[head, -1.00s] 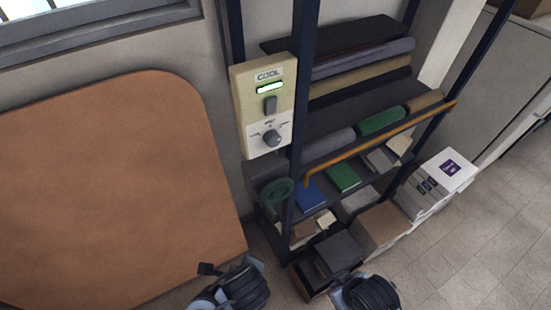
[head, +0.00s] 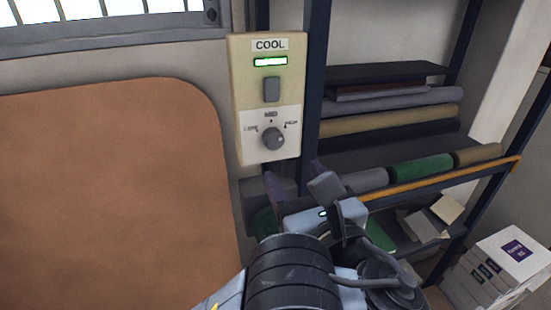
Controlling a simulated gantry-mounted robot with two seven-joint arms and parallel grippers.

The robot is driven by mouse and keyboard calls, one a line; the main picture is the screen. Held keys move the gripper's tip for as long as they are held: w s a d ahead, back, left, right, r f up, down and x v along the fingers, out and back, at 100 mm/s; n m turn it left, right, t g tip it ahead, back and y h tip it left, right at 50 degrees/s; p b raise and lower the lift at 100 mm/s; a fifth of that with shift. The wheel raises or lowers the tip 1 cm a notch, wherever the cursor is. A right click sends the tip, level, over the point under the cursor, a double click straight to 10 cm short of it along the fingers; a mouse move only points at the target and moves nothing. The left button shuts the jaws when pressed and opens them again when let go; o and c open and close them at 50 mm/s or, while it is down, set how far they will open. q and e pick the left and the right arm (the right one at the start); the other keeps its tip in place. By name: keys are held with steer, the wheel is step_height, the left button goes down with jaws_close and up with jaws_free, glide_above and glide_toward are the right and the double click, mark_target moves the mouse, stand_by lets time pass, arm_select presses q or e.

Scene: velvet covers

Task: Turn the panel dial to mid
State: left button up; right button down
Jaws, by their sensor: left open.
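The panel (head: 246,100) is a beige box on the shelf's front post. It has a COOL label, a lit green display and a grey switch. Which mark the dial points to is too small to tell for sure. My left gripper (head: 298,182) is open and empty just below the panel, its fingers pointing up, apart from the dial.
A dark shelf rack (head: 313,75) with rolled fabrics (head: 420,167) stands right of the panel. An orange rail (head: 440,180) runs along its front. A large brown board (head: 110,190) leans at left. White boxes (head: 505,262) stand lower right.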

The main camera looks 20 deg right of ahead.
mark_target(274, 142)
arm_select(q)
steer(key=w, duration=0.7)
steer(key=w+d, duration=0.1)
steer(key=w, duration=0.2)
steer(key=shift+w+r+b, duration=0.25)
steer(key=shift+b, duration=0.1)
steer(key=c, duration=1.1)
steer(key=shift+o, duration=0.2)
steer(key=shift+f+n+b, duration=0.25)
steer(key=shift+n+b, duration=0.65)
steer(key=shift+b, duration=0.1)
steer(key=n+b, duration=0.3)
steer(key=shift+a+n, duration=0.1)
steer(key=shift+n, duration=0.2)
steer(key=n+b, duration=0.3)
steer(key=n, duration=0.1)
steer(key=shift+n, duration=0.4)
steer(key=shift+r+n+b, duration=0.1)
steer(key=shift+n+b, duration=0.4)
steer(key=shift+n, duration=0.3)
